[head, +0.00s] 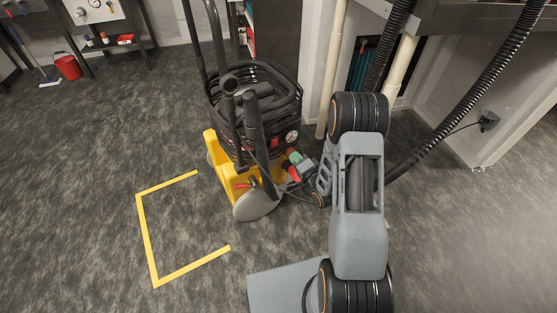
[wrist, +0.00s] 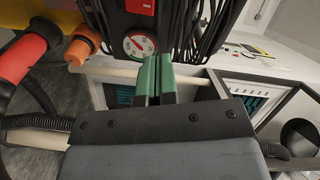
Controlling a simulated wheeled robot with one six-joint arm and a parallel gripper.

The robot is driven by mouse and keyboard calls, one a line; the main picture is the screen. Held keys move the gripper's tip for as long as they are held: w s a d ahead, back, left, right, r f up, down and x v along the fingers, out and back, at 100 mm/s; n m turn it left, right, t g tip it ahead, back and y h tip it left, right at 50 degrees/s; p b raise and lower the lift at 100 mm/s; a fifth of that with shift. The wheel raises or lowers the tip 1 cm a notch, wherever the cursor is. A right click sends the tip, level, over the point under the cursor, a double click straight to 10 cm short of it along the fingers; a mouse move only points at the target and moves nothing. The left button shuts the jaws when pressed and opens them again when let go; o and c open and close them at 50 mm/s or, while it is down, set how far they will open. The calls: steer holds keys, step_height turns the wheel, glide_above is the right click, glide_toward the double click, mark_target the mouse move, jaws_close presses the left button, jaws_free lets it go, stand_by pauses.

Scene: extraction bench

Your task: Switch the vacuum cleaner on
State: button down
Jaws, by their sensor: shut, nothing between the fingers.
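The vacuum cleaner (head: 214,149) stands upright on the floor, with a black body, a yellow base and grey wheels. A round white gauge (head: 291,136) is on its front; it also shows in the wrist view (wrist: 138,45). A red square part (head: 275,142) sits beside the gauge; in the wrist view it is at the top edge (wrist: 139,6), partly cut off. I cannot tell whether it is the switch or its position. My gripper (head: 294,157) is at the cleaner's front; its green fingers (wrist: 156,76) are closed together and empty, close to the gauge. Contact is unclear.
A coiled black hose (head: 271,78) lies on top of the cleaner. A yellow floor marking (head: 148,236) lies to its left on bare floor. A bench (head: 455,16) with a ribbed hose (head: 483,75) and cream pipes (head: 333,65) stands right. A red bucket (head: 68,66) is far left.

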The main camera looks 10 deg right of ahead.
mark_target(276, 142)
steer(key=s+f+m+t+b, duration=0.2)
steer(key=s+f+m, duration=0.1)
steer(key=f, duration=0.2)
steer(key=shift+f+y, duration=0.3)
steer(key=shift+y, duration=0.1)
steer(key=b+x, duration=0.3)
steer(key=x, duration=1.1)
steer(key=shift+r, duration=0.2)
steer(key=shift+d, duration=0.1)
